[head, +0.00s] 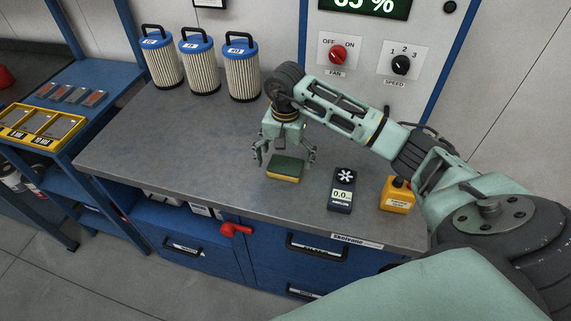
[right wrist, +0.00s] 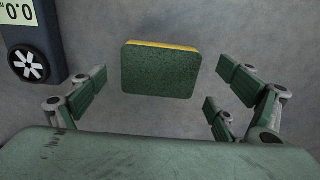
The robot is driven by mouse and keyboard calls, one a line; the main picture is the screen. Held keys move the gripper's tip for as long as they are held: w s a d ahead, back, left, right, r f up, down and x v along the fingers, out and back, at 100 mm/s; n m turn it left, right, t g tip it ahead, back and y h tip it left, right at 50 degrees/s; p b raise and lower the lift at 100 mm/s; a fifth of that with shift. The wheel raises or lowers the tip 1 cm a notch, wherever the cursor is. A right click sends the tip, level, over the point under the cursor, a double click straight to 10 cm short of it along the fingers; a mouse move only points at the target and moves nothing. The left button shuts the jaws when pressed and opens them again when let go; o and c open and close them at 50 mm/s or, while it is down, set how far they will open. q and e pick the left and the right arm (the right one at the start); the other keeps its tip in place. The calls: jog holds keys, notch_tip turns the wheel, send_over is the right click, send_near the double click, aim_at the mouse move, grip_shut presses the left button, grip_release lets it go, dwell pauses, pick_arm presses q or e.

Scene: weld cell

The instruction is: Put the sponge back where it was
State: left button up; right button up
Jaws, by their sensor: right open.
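The sponge (head: 286,168), with a green top and a yellow lower layer, lies flat on the grey worktop near its front middle. In the right wrist view the sponge (right wrist: 161,70) shows its green face between and a little beyond the open fingers. My right gripper (head: 285,159) is open and points down just above the sponge, with fingers on either side of it. The fingers look apart from the sponge in the right wrist view (right wrist: 163,92). My left gripper is not in view.
Several blue-capped filters (head: 241,70) stand at the back left. A control panel (head: 370,55) is behind. The worktop's left part is clear.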

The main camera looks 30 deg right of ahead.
aim_at(286, 166)
notch_tip(286, 166, up, 10)
jog(key=b, duration=0.3)
jog(key=shift+f, duration=0.1)
dwell(0.4)
